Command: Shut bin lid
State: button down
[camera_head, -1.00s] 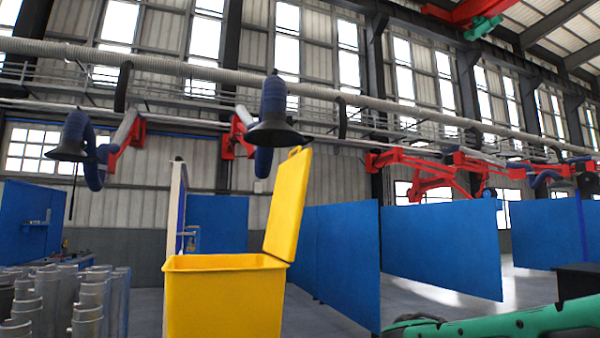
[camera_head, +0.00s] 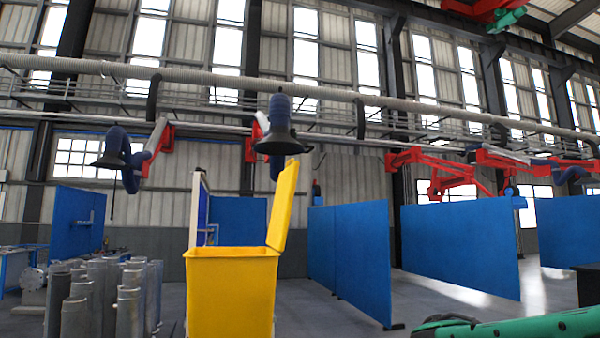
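The yellow bin (camera_head: 231,298) stands on the floor left of the middle, its lower part cut off by the frame's bottom edge. Its yellow lid (camera_head: 283,207) stands open, hinged at the bin's right side and tilted slightly to the right past upright. The inside of the bin is hidden from this low angle. A green and black part of my arm (camera_head: 540,328) shows at the lower right, well apart from the bin. My gripper is not in view.
Several grey metal cylinders (camera_head: 103,298) stand left of the bin. A blue partition (camera_head: 350,258) stands behind it on the right, with another blue panel (camera_head: 461,248) further right. A dark box (camera_head: 588,284) is at the right edge. Grey floor (camera_head: 305,315) lies open right of the bin.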

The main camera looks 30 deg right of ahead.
aim_at(282, 208)
jog(key=z, duration=0.8)
jog(key=i, duration=1.3)
jog(key=z, duration=0.85)
jog(key=i, duration=1.9)
jog(key=u, duration=0.05)
